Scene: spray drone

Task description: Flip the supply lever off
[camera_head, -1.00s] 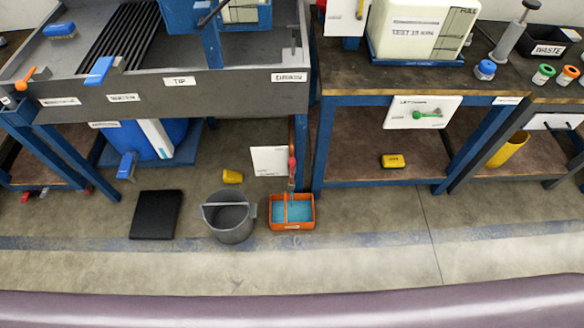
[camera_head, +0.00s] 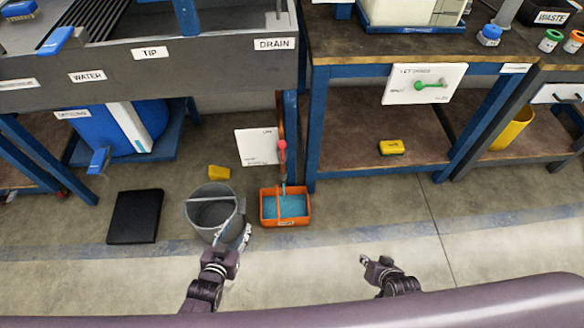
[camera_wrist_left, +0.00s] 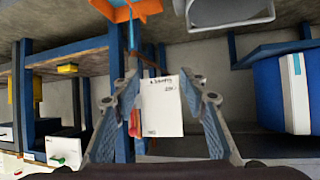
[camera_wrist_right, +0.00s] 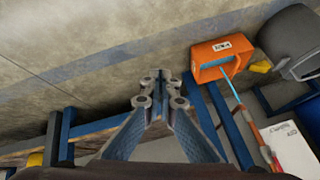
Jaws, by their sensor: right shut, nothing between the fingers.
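No label readable as supply shows, so I cannot tell which lever is the supply lever. A green lever (camera_head: 431,85) lies roughly level on a white panel (camera_head: 398,93) with blurred text, on the front of the right bench. A red handle (camera_head: 282,150) sits on a pipe beside a white card (camera_head: 254,147) below the sink. My left gripper (camera_head: 234,238) is in front of the grey bucket; the left wrist view shows its fingers (camera_wrist_left: 160,78) apart and empty. My right gripper (camera_head: 375,262) is low in front of the right bench, well apart from the green lever; its fingers (camera_wrist_right: 161,86) are shut and empty.
The grey bucket (camera_head: 211,211) and an orange tray (camera_head: 285,220) with blue contents stand on the floor by the pipe. A black slab (camera_head: 134,216) lies left of them. A yellow object (camera_head: 391,147) rests on the bench's lower shelf. Floor in front of that bench is clear.

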